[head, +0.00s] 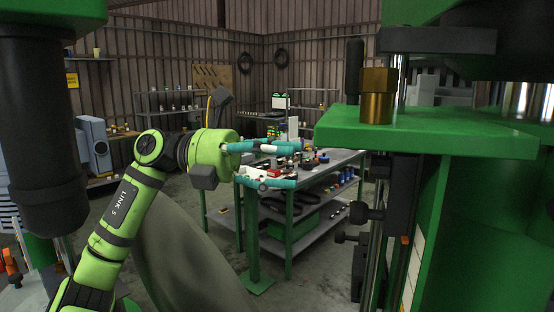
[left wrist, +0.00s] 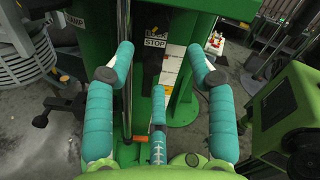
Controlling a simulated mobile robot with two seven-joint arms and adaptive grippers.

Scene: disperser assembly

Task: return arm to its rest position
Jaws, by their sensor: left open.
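My left arm (head: 128,205) is lime green with black joints. It comes in from the lower left of the head view and reaches right. My left gripper (head: 297,165) has teal fingers spread apart with nothing between them. In the head view it stands in front of a work table. The left wrist view shows the same fingers (left wrist: 160,52) open and empty, pointing toward a green machine (left wrist: 225,10) with a STOP label. I do not see my right gripper in either view.
A green machine plate (head: 430,140) with a brass hex fitting (head: 378,97) fills the right of the head view. A work table (head: 262,188) with small parts stands mid-room. Shelves (head: 165,113) line the back wall. A dark cylinder (head: 38,130) hangs at the left.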

